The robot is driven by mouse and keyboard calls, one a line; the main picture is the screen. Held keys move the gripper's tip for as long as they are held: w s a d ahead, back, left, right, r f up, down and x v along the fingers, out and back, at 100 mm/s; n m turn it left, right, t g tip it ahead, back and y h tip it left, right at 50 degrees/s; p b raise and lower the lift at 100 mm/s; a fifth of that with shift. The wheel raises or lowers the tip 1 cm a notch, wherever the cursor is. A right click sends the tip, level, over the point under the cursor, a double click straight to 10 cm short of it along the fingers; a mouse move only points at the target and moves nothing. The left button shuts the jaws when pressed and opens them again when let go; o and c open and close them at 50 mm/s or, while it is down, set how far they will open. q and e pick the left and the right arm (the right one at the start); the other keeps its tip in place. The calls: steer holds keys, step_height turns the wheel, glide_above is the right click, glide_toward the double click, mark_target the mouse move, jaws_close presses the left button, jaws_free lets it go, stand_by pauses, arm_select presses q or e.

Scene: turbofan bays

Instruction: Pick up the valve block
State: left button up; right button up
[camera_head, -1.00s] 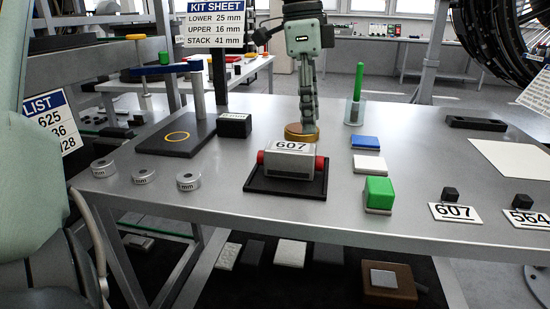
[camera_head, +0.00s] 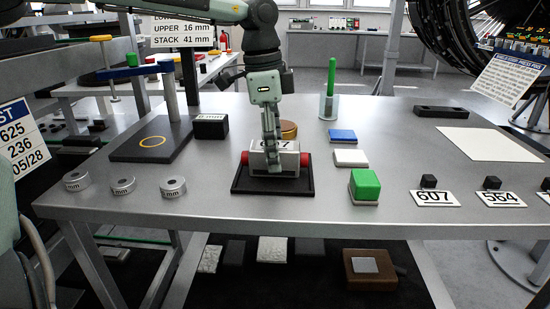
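The valve block (camera_head: 287,160) is a grey block with red ends and a 607 label, lying on a black tray (camera_head: 272,191) on the grey table. My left gripper (camera_head: 271,160) points down at it, with its fingers in front of the label's left part. The fingers overlap one another from here, so I cannot tell their gap or whether they touch the block. My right gripper is out of view.
A brass disc (camera_head: 289,130) sits behind the block. A black box (camera_head: 210,127) and a dark plate with a post (camera_head: 148,140) stand left. Grey rings (camera_head: 173,187) lie front left. A green-topped block (camera_head: 364,184) and blue (camera_head: 342,135) and white (camera_head: 351,158) pieces lie right.

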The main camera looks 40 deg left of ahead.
arm_select(q)
jaws_close()
stand_by(0.3)
steer(key=shift+r, duration=0.1)
